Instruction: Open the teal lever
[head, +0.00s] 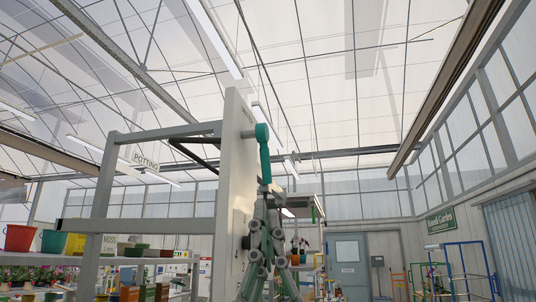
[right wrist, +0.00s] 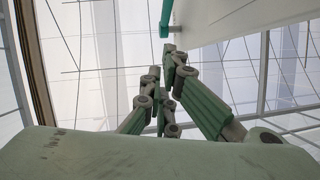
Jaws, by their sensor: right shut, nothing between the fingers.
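The teal lever (head: 265,158) is mounted on the edge side of a tall pale panel (head: 237,150). Its round hub is at the top, and its handle hangs down, nearly vertical. My right gripper (head: 266,190) points up just below the handle's lower end. Its fingers are shut with nothing between them. In the right wrist view the lever (right wrist: 166,18) shows at the top, just beyond my fingertips (right wrist: 170,50). I cannot tell whether the tips touch the handle. My left gripper is not in view.
A grey frame (head: 100,190) adjoins the panel on the left, with a POTTING sign (head: 145,160) behind it. Shelves with pots (head: 55,241) stand at the left. A grey door (head: 348,265) and coloured racks (head: 465,265) are at the back right. The space right of the lever looks open.

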